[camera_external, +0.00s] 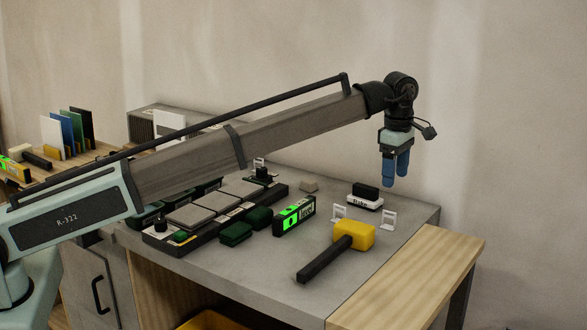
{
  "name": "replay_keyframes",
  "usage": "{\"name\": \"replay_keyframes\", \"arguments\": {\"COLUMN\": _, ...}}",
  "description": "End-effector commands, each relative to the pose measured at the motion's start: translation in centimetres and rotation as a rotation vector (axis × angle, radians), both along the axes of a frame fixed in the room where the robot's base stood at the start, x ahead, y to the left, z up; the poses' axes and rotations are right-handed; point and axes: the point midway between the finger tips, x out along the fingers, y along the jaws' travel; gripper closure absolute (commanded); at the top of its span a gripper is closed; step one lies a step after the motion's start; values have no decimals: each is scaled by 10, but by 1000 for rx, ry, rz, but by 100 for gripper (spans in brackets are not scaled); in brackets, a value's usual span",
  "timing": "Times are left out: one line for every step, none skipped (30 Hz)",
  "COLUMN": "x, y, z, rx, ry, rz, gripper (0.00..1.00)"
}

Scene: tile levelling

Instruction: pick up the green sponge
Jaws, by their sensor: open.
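Two dark green blocks lie on the grey worktop in front of the tile tray: one nearer the front (236,233) and one just behind it to the right (259,217). A smaller green piece (181,236) shows at the tray's front left. I cannot tell which of these is the green sponge. My gripper (395,180), with blue fingers pointing down, hangs open in the air above the back right of the worktop. It is well to the right of the green blocks, and nothing shows between its fingers.
The tray (208,239) holds grey tiles. A level with a green display (294,215) stands right of the green blocks. A yellow-headed mallet (354,236) lies in front.

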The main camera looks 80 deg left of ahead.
Motion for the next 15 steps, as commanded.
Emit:
{"name": "replay_keyframes", "arguments": {"x": 0, "y": 0, "z": 0, "rx": 0, "ry": 0, "rz": 0, "gripper": 26}}
{"name": "replay_keyframes", "arguments": {"x": 0, "y": 0, "z": 0, "rx": 0, "ry": 0, "rz": 0, "gripper": 23}}
{"name": "replay_keyframes", "arguments": {"x": 0, "y": 0, "z": 0, "rx": 0, "ry": 0, "rz": 0, "gripper": 19}}
{"name": "replay_keyframes", "arguments": {"x": 0, "y": 0, "z": 0, "rx": 0, "ry": 0, "rz": 0, "gripper": 16}}
{"name": "replay_keyframes", "arguments": {"x": 0, "y": 0, "z": 0, "rx": 0, "ry": 0, "rz": 0, "gripper": 13}}
{"name": "replay_keyframes", "arguments": {"x": 0, "y": 0, "z": 0, "rx": 0, "ry": 0, "rz": 0, "gripper": 13}}
{"name": "replay_keyframes", "arguments": {"x": 0, "y": 0, "z": 0, "rx": 0, "ry": 0, "rz": 0, "gripper": 13}}
{"name": "replay_keyframes", "arguments": {"x": 0, "y": 0, "z": 0, "rx": 0, "ry": 0, "rz": 0, "gripper": 13}}
{"name": "replay_keyframes", "arguments": {"x": 0, "y": 0, "z": 0, "rx": 0, "ry": 0, "rz": 0, "gripper": 13}}
{"name": "replay_keyframes", "arguments": {"x": 0, "y": 0, "z": 0, "rx": 0, "ry": 0, "rz": 0, "gripper": 13}}
{"name": "replay_keyframes", "arguments": {"x": 0, "y": 0, "z": 0, "rx": 0, "ry": 0, "rz": 0, "gripper": 13}}
{"name": "replay_keyframes", "arguments": {"x": 0, "y": 1, "z": 0, "rx": 0, "ry": 0, "rz": 1, "gripper": 13}}
{"name": "replay_keyframes", "arguments": {"x": -1, "y": 3, "z": 0, "rx": 0, "ry": 0, "rz": 3, "gripper": 13}}
{"name": "replay_keyframes", "arguments": {"x": -1, "y": 6, "z": 0, "rx": 0, "ry": 0, "rz": 6, "gripper": 13}}
{"name": "replay_keyframes", "arguments": {"x": -2, "y": 11, "z": 0, "rx": 0, "ry": 0, "rz": 12, "gripper": 13}}
